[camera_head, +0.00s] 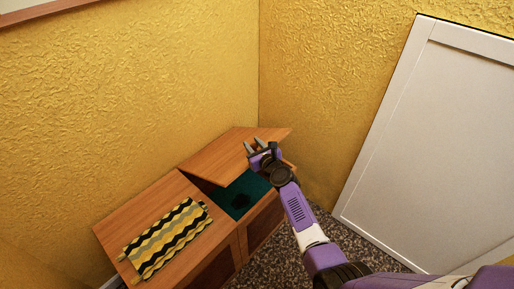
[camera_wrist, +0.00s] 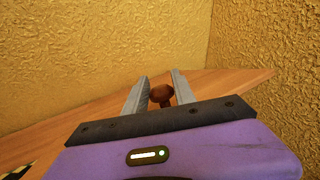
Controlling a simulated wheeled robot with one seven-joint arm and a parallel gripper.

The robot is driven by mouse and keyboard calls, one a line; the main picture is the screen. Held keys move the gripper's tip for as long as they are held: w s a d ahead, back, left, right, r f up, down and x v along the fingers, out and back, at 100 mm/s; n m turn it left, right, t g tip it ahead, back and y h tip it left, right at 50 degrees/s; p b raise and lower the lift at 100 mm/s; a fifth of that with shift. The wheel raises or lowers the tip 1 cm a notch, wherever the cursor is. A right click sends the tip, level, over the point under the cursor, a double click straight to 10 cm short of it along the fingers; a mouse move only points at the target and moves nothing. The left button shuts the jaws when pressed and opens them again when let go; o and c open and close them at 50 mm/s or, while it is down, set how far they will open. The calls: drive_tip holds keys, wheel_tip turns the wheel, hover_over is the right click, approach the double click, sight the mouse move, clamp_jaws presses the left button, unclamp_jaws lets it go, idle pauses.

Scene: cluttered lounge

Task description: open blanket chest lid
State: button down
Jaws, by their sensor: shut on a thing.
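The blanket chest (camera_head: 236,248) is a low wooden box in the corner. Its right-hand lid (camera_head: 225,152) is tilted partly up, and a dark teal interior (camera_head: 240,194) shows below it. My gripper (camera_head: 255,146) is at the lid's right part, with my arm reaching in from the lower right. In the wrist view, my gripper (camera_wrist: 159,78) has its two fingers on either side of a small reddish-brown knob (camera_wrist: 161,95) and is shut on it. The lid's wooden surface (camera_wrist: 220,85) spreads behind the knob.
A striped yellow, black and grey cloth (camera_head: 167,238) lies on the chest's left top. Yellow textured walls (camera_head: 150,90) stand close behind and beside the chest. A white panel (camera_head: 430,140) leans at the right. Speckled floor (camera_head: 315,235) shows between it and the chest.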

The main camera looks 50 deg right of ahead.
drive_tip(key=r, duration=0.1)
drive_tip(key=w+r+p, duration=0.1)
drive_tip(key=w+r, duration=0.1)
drive_tip(key=shift+w+a+p, duration=0.2)
drive_tip(key=shift+a+p, duration=0.05)
drive_tip(key=shift+p, duration=0.15)
drive_tip(key=shift+w+a+r+p, duration=0.1)
drive_tip(key=shift+w+r+p, duration=0.35)
drive_tip(key=shift+w, duration=0.15)
drive_tip(key=c, duration=1)
unclamp_jaws()
drive_tip(key=shift+f, duration=0.15)
drive_tip(key=shift+c, duration=0.2)
drive_tip(key=shift+s, duration=0.1)
